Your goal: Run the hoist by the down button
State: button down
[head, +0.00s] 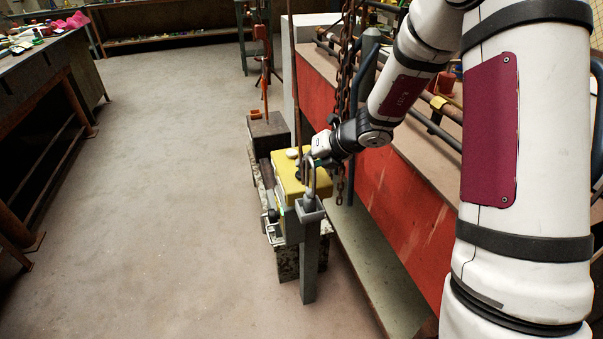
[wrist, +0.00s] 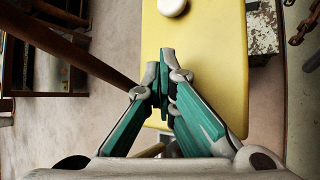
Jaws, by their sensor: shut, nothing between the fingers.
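A yellow box (head: 287,190), which looks like the hoist's control, stands beside the red-sided bench. In the wrist view the yellow face (wrist: 215,60) fills the middle, with a pale round button (wrist: 172,7) at the top edge. I cannot read any label on it, so I cannot tell whether it is the down button. My gripper (wrist: 160,75) is shut and empty, its fingertips over the yellow face and below the button in the picture. Contact cannot be made out. In the head view my gripper (head: 308,170) is at the box, its fingertips partly hidden.
Rusty chains (head: 346,65) hang close behind my wrist. A grey post (head: 309,255) stands in front of the box. The red-sided bench (head: 390,190) lies along the right. A workbench (head: 45,65) stands at left, and the floor (head: 170,200) between is clear.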

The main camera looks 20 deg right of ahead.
jog(key=shift+f, duration=0.25)
jog(key=shift+r, duration=0.2)
dwell(0.3)
jog(key=shift+r+p, duration=0.75)
jog(key=shift+p, duration=0.15)
notch_tip(320, 180, up, 5)
jog(key=p, duration=0.5)
jog(key=shift+r, duration=0.1)
jog(key=shift+p, duration=0.5)
dwell(1.2)
